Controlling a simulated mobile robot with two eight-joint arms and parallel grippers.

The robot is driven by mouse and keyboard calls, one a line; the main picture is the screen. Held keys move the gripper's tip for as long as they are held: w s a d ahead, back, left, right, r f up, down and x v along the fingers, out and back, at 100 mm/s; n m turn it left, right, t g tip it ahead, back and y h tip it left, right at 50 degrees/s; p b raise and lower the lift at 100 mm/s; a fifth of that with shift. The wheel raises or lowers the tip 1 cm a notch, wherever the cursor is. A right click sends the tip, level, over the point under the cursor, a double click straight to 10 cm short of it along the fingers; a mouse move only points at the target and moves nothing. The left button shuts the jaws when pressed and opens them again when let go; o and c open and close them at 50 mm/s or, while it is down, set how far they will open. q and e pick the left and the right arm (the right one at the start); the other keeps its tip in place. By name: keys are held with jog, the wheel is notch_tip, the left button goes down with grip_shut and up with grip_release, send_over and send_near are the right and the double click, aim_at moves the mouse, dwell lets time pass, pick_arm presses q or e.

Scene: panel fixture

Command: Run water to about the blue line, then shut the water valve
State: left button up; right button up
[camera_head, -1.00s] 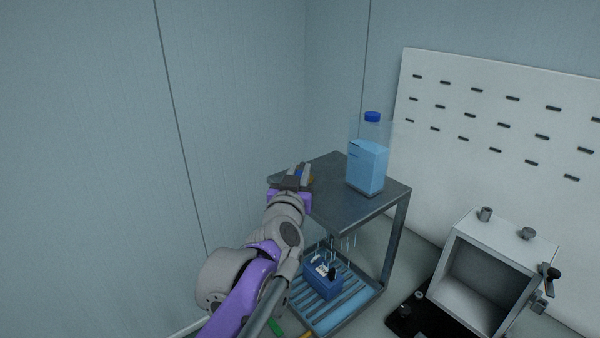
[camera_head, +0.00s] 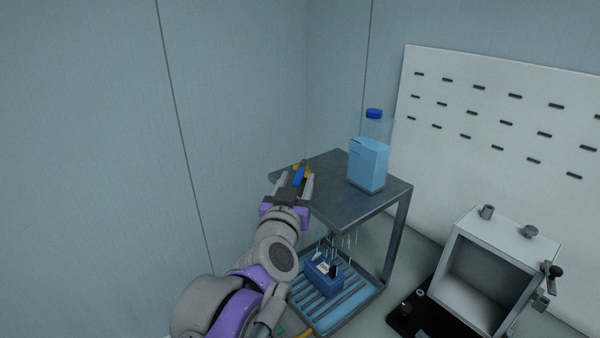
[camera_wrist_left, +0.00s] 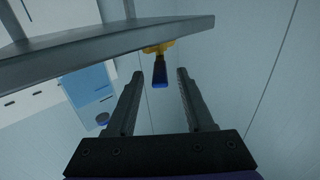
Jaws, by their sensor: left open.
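A yellow valve (camera_wrist_left: 160,47) with a blue handle (camera_wrist_left: 160,72) sits at the edge of the metal stand. The handle (camera_head: 299,174) also shows in the head view. My left gripper (camera_head: 295,183) is open, with a finger on either side of the handle and a gap to each in the left wrist view. A clear tank (camera_head: 368,165) with a blue cap stands on the stand and holds light blue water. Thin streaks of water (camera_head: 344,241) fall beneath the stand's top. I cannot clearly make out a blue line. My right gripper is out of view.
The grey stand top (camera_head: 345,205) is bare in front of the tank. Below it, a blue box (camera_head: 324,277) stands in a slatted tray (camera_head: 338,311) with blue water. An open grey box (camera_head: 490,275) is at the right, before a white slotted panel (camera_head: 480,120).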

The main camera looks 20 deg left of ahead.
pick_arm(q)
jog(key=v, duration=0.5)
jog(key=shift+s, duration=0.3)
dwell(7.2)
